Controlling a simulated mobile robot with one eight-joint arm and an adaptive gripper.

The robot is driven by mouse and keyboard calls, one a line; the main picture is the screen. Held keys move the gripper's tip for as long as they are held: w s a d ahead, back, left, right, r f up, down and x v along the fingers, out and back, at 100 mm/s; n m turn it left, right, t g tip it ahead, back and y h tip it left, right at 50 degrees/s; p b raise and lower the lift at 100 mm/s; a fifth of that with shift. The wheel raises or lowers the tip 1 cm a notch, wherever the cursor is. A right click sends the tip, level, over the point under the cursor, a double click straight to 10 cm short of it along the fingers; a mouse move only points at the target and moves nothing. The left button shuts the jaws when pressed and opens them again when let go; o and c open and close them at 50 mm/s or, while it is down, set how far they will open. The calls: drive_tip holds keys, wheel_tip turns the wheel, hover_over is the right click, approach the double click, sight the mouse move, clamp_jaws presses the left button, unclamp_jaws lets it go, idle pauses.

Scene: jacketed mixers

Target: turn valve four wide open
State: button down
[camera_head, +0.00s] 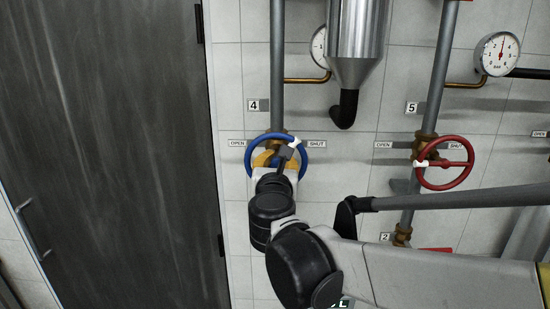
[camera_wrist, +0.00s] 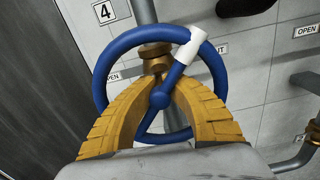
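Valve four is a blue handwheel (camera_head: 249,157) below the label 4 (camera_head: 253,105). Its white rim mark (camera_head: 295,142) sits at the upper right, on the side of the SHUT label (camera_head: 316,144). My gripper (camera_head: 275,158) is at the wheel, facing it. In the wrist view, the blue wheel (camera_wrist: 115,56) shows its hub, spokes and white mark (camera_wrist: 190,47). The two yellow fingers of my gripper (camera_wrist: 166,82) stand apart on either side of the hub and marked spoke, inside the rim. Parts of the lower rim are hidden behind the fingers; contact cannot be told.
A red handwheel (camera_head: 471,178) by label 5 (camera_head: 411,108) is to the right. A steel vessel (camera_head: 357,40) with a black outlet hangs above. Pressure gauges (camera_head: 497,54) and pipes line the wall. A dark door (camera_head: 110,150) fills the left.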

drive_tip(key=shift+r+n, duration=0.1)
drive_tip(key=shift+n, duration=0.4)
drive_tip(key=shift+w+n, duration=0.1)
drive_tip(key=shift+n, duration=1.6)
drive_tip(key=c, duration=1.5)
unclamp_jaws()
drive_tip(key=shift+o, duration=0.2)
drive_tip(key=s, duration=1.2)
drive_tip(key=shift+a, duration=0.25)
